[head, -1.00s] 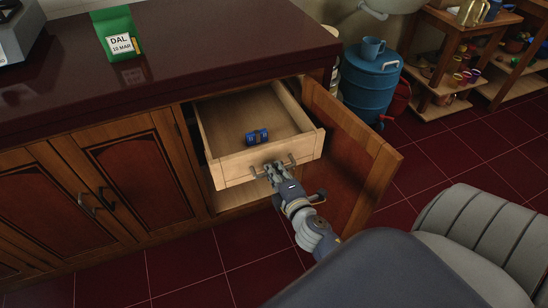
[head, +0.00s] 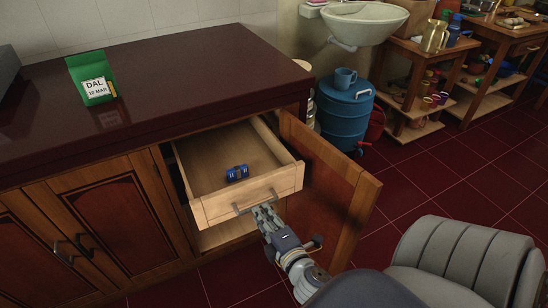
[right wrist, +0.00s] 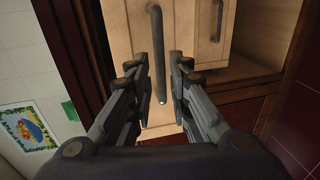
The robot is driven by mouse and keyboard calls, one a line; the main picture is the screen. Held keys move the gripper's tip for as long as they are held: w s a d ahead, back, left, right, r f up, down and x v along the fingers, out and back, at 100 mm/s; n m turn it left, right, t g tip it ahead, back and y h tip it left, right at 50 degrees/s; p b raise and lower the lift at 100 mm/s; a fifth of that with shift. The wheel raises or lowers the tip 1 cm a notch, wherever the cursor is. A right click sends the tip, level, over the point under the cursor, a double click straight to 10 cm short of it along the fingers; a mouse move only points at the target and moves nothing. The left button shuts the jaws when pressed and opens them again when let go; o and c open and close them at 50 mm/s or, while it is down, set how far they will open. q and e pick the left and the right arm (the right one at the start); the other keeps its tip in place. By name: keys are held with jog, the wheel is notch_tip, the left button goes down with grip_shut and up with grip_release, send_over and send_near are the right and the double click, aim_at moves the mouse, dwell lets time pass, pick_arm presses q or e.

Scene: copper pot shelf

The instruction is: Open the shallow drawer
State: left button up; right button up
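The shallow drawer (head: 215,208) is a light wood drawer under the dark red counter, and it stands pulled well out. A small blue object (head: 237,173) lies on its floor. Its grey bar handle (head: 240,210) is on the front. My right gripper (head: 264,209) is just in front of the handle and partly overlaps it in the head view. In the right wrist view its two fingers (right wrist: 161,80) are apart, with the handle (right wrist: 156,45) showing between them. I see no finger closed on the bar. My left gripper is out of view.
An open cabinet door (head: 335,190) stands just right of the drawer. Closed cabinet doors (head: 97,213) are on the left. A green DAL packet (head: 93,80) stands on the counter (head: 190,65). A blue drum (head: 343,115) stands behind the open door.

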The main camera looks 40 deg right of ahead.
jog(key=v, duration=0.6)
jog(key=shift+s, duration=0.4)
jog(key=shift+a+r, duration=0.1)
notch_tip(320, 180, down, 18)
jog(key=s+a+m+g, duration=0.2)
jog(key=a+m+g, duration=0.1)
jog(key=m+g, duration=0.4)
jog(key=s+a+f+m+g+y, duration=0.2)
jog(key=s+f+m+g, duration=0.15)
jog(key=f, duration=0.25)
jog(key=s+a+f+m+g+y, duration=0.1)
jog(key=s+a+f+m+g, duration=0.15)
jog(key=s+f, duration=0.35)
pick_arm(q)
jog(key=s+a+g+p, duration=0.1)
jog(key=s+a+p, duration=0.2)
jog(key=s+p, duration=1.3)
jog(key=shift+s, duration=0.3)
pick_arm(e)
jog(key=s+d+f+g, duration=0.1)
jog(key=s+d, duration=0.1)
jog(key=s, duration=1.5)
jog(key=shift+s+f+y, duration=0.3)
jog(key=shift+s+f, duration=0.05)
jog(key=shift+s, duration=0.05)
